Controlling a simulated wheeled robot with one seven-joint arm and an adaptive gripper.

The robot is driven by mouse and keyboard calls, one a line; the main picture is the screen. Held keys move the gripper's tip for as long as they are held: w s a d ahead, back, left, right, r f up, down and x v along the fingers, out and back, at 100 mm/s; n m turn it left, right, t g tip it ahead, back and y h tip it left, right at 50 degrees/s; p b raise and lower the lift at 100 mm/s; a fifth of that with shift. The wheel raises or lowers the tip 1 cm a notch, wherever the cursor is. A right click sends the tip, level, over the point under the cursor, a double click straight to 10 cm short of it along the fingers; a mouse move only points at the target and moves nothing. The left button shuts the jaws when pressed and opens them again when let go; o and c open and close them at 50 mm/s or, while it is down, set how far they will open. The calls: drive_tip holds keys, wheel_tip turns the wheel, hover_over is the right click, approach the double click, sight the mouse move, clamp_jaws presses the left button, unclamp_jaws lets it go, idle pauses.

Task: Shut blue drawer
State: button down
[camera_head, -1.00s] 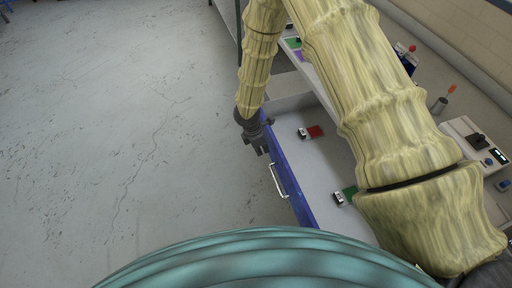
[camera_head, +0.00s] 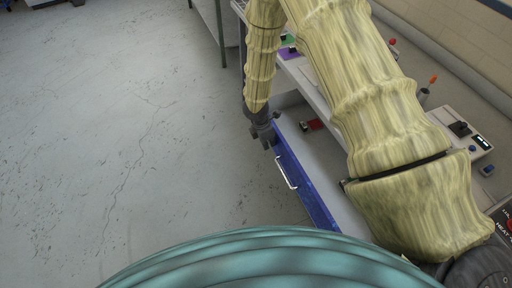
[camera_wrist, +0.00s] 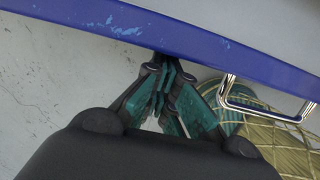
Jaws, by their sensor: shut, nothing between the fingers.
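The blue drawer (camera_head: 307,189) stands open, its scuffed blue front facing left in the head view, with a silver bar handle (camera_head: 286,173) on it. Its pale inside shows behind the front, partly hidden by my arm. In the wrist view the blue front (camera_wrist: 215,47) crosses the top, with the handle (camera_wrist: 265,112) to the right of my fingers. My gripper (camera_head: 267,142) is shut and empty, at the outer face of the front near its far end, beyond the handle. The fingertips (camera_wrist: 165,68) are at the front's face; whether they touch it I cannot tell.
A red item (camera_head: 314,125) with a small tag lies inside the drawer. The worktop above carries a purple item (camera_head: 288,53), an orange-topped holder (camera_head: 424,94) and a control box (camera_head: 462,132). The grey floor (camera_head: 120,150) to the left is clear.

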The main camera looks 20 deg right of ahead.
hover_over(299, 142)
drive_tip(key=shift+d+p, duration=0.1)
drive_tip(key=shift+p, duration=0.25)
idle(0.3)
